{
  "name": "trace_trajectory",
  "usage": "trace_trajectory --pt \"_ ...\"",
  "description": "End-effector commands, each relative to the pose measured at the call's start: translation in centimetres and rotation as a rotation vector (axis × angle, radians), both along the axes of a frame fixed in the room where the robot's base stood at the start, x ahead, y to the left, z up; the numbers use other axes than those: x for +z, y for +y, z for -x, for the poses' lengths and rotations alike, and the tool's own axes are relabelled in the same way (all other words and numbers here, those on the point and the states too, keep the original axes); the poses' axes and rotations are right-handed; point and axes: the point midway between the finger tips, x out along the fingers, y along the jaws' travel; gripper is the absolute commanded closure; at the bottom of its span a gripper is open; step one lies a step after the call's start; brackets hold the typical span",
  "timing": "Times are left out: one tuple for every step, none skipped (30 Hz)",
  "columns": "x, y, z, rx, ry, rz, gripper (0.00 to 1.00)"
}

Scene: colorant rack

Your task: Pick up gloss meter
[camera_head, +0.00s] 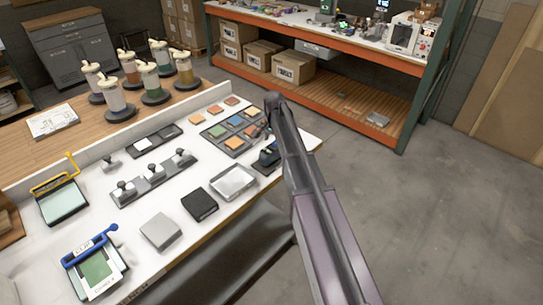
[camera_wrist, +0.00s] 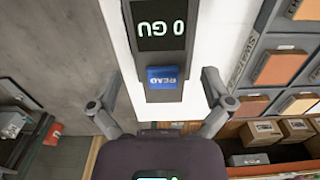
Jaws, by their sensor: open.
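The gloss meter (camera_head: 268,157) is a dark grey device at the right end of the white table. In the wrist view the gloss meter (camera_wrist: 160,92) shows a black display reading "0 GU", upside down, and a blue READ button. My gripper (camera_wrist: 160,82) is open and empty, with one finger to each side of the meter in that view. A clear gap shows between each finger and the meter. In the head view my gripper (camera_head: 268,132) is small and partly hidden by my arm, close to the meter. Its exact height over the meter is hard to tell.
A rack of coloured tiles (camera_head: 226,142) lies just left of the meter; its labelled slots (camera_wrist: 280,68) show at right in the wrist view. A silver tray (camera_head: 233,182) and a black block (camera_head: 200,204) lie nearer. The table's right edge is close to the meter, with open floor beyond.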

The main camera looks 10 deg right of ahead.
Motion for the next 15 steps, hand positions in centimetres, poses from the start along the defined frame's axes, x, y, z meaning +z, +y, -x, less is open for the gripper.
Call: trace_trajectory --pt "-0.8 0.0 0.0 0.0 0.0 0.0 0.0" --pt "-1.1 0.0 -0.1 0.0 0.0 0.0 0.0" --pt "-1.4 0.0 -0.1 0.0 0.0 0.0 0.0" --pt "-1.6 0.0 -0.1 0.0 0.0 0.0 0.0" --pt "-1.8 0.0 -0.1 0.0 0.0 0.0 0.0" --pt "-2.1 0.0 -0.1 0.0 0.0 0.0 0.0" --pt "-2.3 0.0 -0.1 0.0 0.0 0.0 0.0" --pt "-2.6 0.0 -0.1 0.0 0.0 0.0 0.0" --pt "-2.8 0.0 -0.1 0.0 0.0 0.0 0.0" --pt "-3.0 0.0 -0.1 0.0 0.0 0.0 0.0" --pt "-3.2 0.0 -0.1 0.0 0.0 0.0 0.0" --pt "-3.3 0.0 -0.1 0.0 0.0 0.0 0.0" --pt "-3.5 0.0 -0.1 0.0 0.0 0.0 0.0" --pt "-3.5 0.0 -0.1 0.0 0.0 0.0 0.0" --pt "-3.6 0.0 -0.1 0.0 0.0 0.0 0.0"
